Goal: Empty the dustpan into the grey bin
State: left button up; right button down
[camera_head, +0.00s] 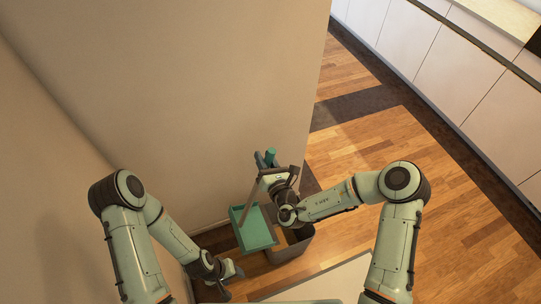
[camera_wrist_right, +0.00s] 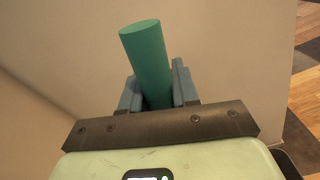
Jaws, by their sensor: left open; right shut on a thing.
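The teal dustpan (camera_head: 258,230) hangs low in the head view, its pan overlapping the left part of the grey bin (camera_head: 290,252). A thin stick rises from the pan toward my right gripper (camera_head: 266,160). That gripper is shut on the dustpan's green handle, whose end shows above the fingers in the right wrist view (camera_wrist_right: 147,55). I see no clear debris in the pan, and I cannot tell its exact tilt. Part of the bin is hidden by the pan and my right arm. My left gripper (camera_head: 236,279) is open and empty, low, left of the bin.
A beige wall (camera_head: 180,100) stands close behind and to the left of the bin. Wooden floor (camera_head: 370,145) is open to the right. White handleless cabinets (camera_head: 450,75) line the far right. A pale flat surface (camera_head: 335,283) lies in front of the bin.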

jog(key=s+a+r+n, duration=0.1)
jog(key=s+a+n, duration=0.1)
jog(key=a, duration=0.6)
jog(key=shift+s+a, duration=0.25)
jog(key=shift+s, duration=0.15)
jog(key=shift+r, duration=0.1)
jog(key=shift+d, duration=0.1)
